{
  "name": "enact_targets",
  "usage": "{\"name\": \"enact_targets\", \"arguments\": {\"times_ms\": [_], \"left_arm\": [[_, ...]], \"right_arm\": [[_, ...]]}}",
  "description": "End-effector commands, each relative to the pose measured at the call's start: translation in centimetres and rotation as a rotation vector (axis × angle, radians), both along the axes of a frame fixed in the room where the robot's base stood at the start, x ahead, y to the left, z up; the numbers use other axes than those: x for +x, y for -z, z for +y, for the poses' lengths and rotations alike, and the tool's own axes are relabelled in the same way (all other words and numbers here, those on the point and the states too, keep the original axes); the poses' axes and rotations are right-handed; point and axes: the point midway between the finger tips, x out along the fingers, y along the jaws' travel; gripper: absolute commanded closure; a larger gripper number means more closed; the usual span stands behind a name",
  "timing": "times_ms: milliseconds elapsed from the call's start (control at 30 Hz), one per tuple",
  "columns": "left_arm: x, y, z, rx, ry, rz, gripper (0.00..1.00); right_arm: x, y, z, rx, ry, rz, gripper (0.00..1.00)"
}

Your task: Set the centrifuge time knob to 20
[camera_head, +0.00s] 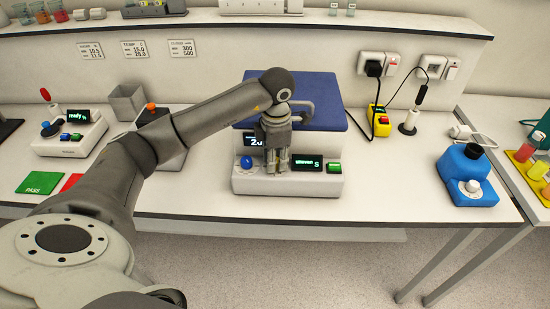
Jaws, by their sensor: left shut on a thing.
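The centrifuge (240,183) stands on the bench in the middle of the view, with a pale front panel and a blue lid (318,92). My left gripper (276,168) points down at the middle of the panel, shut on the time knob, which the fingers hide. A dark display (254,141) beside the gripper shows "20" or a longer number starting so; its right part is covered. A second display (307,164) seems to read "uneven S". A blue button (246,162) is left of the gripper and a green button (334,167) is right. My right gripper is out of view.
A white device reading "ready" (70,143), green PASS (41,183) and red (71,182) pads lie left. A yellow switch box (381,126) and a blue device (466,177) stand right.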

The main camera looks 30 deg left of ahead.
Motion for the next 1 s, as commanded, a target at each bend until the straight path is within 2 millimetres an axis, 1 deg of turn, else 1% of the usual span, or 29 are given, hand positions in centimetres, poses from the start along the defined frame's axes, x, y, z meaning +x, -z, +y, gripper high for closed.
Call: {"name": "enact_targets", "arguments": {"times_ms": [33, 200, 467, 500, 567, 1000], "left_arm": [[0.1, 0.1, 0.0, -0.001, -0.026, -0.002, 0.98], [0.0, 0.0, 0.0, -0.001, -0.093, -0.001, 0.98], [0.0, 0.0, 0.0, 0.000, -0.097, 0.000, 0.98], [0.0, 0.0, 0.0, 0.000, -0.097, 0.000, 0.71], [0.0, 0.0, 0.0, 0.000, -0.097, 0.000, 0.64], [0.0, -0.1, 0.0, 0.001, -0.077, -0.001, 0.63]], "right_arm": [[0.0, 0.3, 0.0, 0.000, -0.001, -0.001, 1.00], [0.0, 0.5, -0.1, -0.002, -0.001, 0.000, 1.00], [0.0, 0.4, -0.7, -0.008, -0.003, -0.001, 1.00], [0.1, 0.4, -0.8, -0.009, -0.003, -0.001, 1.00], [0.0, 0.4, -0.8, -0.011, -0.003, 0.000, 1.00], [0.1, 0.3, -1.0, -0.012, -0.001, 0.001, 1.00]]}}
